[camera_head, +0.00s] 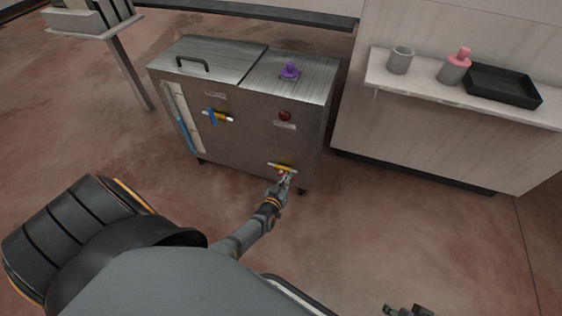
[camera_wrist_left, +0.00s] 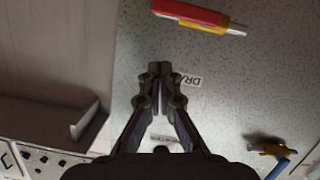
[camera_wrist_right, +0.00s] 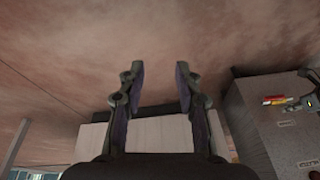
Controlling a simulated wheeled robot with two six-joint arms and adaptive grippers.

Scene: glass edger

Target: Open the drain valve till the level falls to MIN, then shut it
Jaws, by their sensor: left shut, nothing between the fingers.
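The metal cabinet (camera_head: 245,120) stands ahead. The drain valve (camera_head: 282,167), yellow with a red handle, is low on its front at the right; in the left wrist view the red handle (camera_wrist_left: 185,11) lies roughly in line with the yellow body. A partly hidden label reading "DRA" (camera_wrist_left: 189,80) is near it. The level gauge (camera_head: 179,104) is a pale upright strip at the cabinet's left, with blue in its lower part; its marks are too small to read. My left gripper (camera_head: 285,178) is shut and empty close to the drain valve. My right gripper (camera_wrist_right: 160,75) is open and empty.
A second valve with a blue handle (camera_head: 210,114) sits higher left on the front, with a red knob (camera_head: 285,116) to its right. A shelf (camera_head: 460,91) at right holds a grey cup, a pink-topped bottle and a black tray. The floor in front is clear.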

